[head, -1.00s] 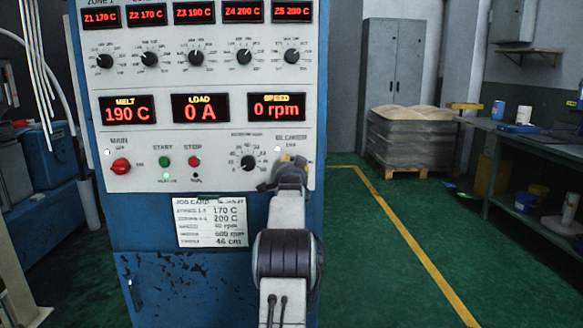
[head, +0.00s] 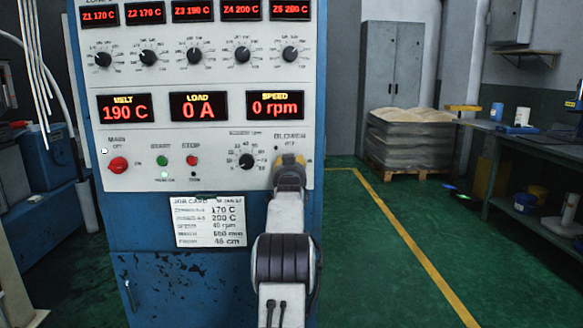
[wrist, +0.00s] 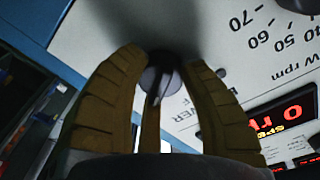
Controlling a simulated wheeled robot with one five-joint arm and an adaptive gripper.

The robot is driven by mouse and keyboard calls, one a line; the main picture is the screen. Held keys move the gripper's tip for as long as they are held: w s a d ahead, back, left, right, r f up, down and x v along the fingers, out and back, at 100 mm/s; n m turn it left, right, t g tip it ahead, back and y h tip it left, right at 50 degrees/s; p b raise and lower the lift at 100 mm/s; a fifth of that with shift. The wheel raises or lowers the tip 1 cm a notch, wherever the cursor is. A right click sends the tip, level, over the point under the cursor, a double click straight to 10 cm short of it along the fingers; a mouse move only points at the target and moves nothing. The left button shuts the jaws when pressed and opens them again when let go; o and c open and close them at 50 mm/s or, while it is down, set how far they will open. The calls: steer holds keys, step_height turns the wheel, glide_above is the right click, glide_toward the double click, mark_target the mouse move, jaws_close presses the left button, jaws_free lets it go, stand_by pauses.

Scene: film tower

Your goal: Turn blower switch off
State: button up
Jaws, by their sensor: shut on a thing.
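The blower switch is a dark round knob (wrist: 159,82) on the white control panel (wrist: 100,30). In the wrist view it sits between my fingers, with a raised grip across it; the end it points to is hard to tell. My gripper (wrist: 163,62) is shut on the knob, with brown padded fingers on either side. In the head view my gripper (head: 289,160) covers the switch just below the BLOWER label (head: 289,136). A small OFF mark shows above the fingers.
Left of my gripper are a rpm dial (head: 247,161), a red stop button (head: 193,160), a green start button (head: 163,160) and a red main switch (head: 118,163). A wrapped pallet (head: 405,140) and a workbench (head: 520,135) stand right. Green floor is clear between.

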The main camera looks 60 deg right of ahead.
steer(key=shift+w+f+n, duration=0.25)
steer(key=shift+f+n, duration=0.15)
steer(key=shift+n, duration=0.2)
steer(key=shift+f, duration=0.1)
steer(key=o, duration=0.8)
steer(key=shift+w+a, duration=0.1)
steer(key=o, duration=0.4)
steer(key=shift+r, duration=0.2)
steer(key=shift+r, duration=0.1)
steer(key=shift+s, duration=0.2)
steer(key=v, duration=1.1)
steer(key=shift+a, duration=0.4)
